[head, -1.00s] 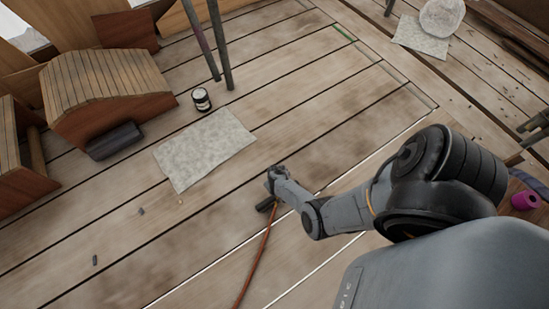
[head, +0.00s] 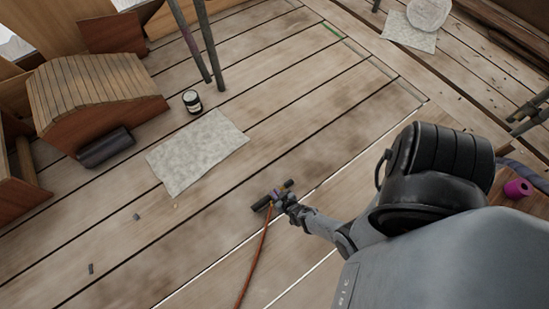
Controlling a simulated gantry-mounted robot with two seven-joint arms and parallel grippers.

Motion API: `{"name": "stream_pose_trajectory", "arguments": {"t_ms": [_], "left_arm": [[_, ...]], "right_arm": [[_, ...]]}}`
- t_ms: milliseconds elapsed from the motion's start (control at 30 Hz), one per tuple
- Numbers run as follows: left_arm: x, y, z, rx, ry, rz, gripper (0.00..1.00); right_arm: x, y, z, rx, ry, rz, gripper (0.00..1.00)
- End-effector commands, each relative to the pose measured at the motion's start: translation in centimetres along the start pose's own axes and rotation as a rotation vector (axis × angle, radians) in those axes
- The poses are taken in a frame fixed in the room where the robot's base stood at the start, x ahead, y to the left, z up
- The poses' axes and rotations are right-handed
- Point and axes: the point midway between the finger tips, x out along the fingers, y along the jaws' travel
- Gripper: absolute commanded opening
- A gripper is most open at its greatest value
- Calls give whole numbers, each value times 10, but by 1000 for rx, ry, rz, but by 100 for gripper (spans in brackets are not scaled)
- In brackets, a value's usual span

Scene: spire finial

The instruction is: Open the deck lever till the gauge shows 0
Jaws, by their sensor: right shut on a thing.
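A small fitting with a dark cylindrical part (head: 262,203) lies on the deck boards at the upper end of an orange hose (head: 254,262); it seems to hold the deck lever. My right gripper (head: 279,197) reaches in from the right in the head view and is shut on a small part of this fitting, which looks like the lever. The fingers cover much of it, and the lever's angle is too small to read. A purple bit and a brownish bit show beside the fingers. No gauge reading can be made out. My left gripper is not in view.
A pale grey sheet (head: 198,151) lies on the boards. A dark jar (head: 192,102) stands behind it, near two upright poles. A wooden roof-like piece (head: 95,92) and a dark roll (head: 104,147) are at left. A magenta roll (head: 518,188) lies far right.

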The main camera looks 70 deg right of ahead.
Motion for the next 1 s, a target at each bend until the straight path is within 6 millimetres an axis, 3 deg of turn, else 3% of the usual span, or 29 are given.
{"name": "stream_pose_trajectory", "arguments": {"t_ms": [33,100,867,900,1000], "left_arm": [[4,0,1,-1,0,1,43],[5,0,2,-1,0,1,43],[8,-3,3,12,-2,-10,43],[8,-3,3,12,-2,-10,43],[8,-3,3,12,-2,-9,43]], "right_arm": [[-1,1,11,-4,7,1,0],[-2,2,12,-4,40,2,0],[-5,3,15,-6,135,5,0],[-5,3,15,-6,135,5,14],[-5,2,15,-5,135,4,29]]}}
